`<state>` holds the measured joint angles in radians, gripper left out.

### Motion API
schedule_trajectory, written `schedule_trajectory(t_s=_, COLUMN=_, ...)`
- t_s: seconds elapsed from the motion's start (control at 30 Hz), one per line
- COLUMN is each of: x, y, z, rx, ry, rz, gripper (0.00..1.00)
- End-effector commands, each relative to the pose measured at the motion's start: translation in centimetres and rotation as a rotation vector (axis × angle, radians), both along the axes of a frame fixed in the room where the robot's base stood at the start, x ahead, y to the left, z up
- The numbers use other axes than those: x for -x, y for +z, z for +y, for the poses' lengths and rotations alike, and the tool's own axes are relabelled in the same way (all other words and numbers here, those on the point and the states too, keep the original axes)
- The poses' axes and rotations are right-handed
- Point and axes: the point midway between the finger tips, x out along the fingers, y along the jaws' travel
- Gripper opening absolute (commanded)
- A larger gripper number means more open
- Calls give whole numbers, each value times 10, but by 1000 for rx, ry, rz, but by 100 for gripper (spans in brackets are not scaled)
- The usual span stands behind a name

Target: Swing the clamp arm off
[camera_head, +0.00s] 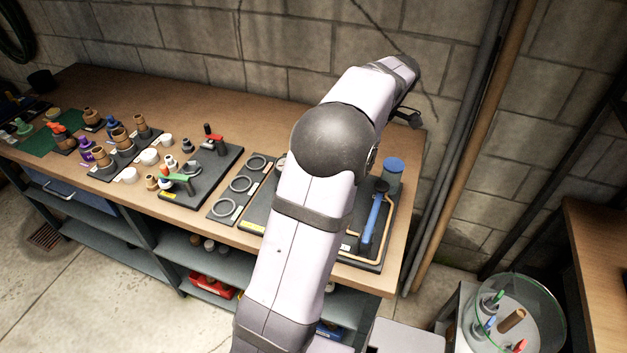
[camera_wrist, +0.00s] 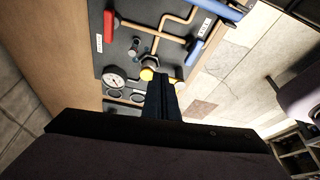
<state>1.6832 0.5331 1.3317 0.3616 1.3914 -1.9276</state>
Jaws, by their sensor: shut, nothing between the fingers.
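I cannot tell for sure which part is the clamp arm. A dark board (camera_wrist: 128,62) in the wrist view carries a red lever (camera_wrist: 108,22), a blue lever (camera_wrist: 194,52), copper pipe (camera_wrist: 152,33), a round gauge (camera_wrist: 114,80) and a yellow-capped fitting (camera_wrist: 147,74). In the head view a blue bar (camera_head: 375,212) lies on the right-hand board, partly hidden by my arm. Another board holds a green-handled piece (camera_head: 180,178) and a red-handled piece (camera_head: 213,136). My gripper (camera_wrist: 161,82) is shut and empty, its tips appearing beside the yellow-capped fitting; contact is unclear.
A narrow board with rings (camera_head: 240,184) lies left of my arm. Small fittings (camera_head: 122,140) crowd the bench's left side. A blue-topped cylinder (camera_head: 393,172) stands at the right-hand board. A block wall and vertical pipes (camera_head: 470,140) bound the bench. The bench's back strip is clear.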

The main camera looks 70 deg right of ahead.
Motion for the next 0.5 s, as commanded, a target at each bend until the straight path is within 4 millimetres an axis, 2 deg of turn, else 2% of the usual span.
schedule_trajectory(t_s=0.4, x=-26, y=-65, z=6, rx=-6, ry=0, rz=0, gripper=0)
schedule_trajectory(t_s=0.5, x=-35, y=-74, z=7, rx=-3, ry=3, rz=0, gripper=0)
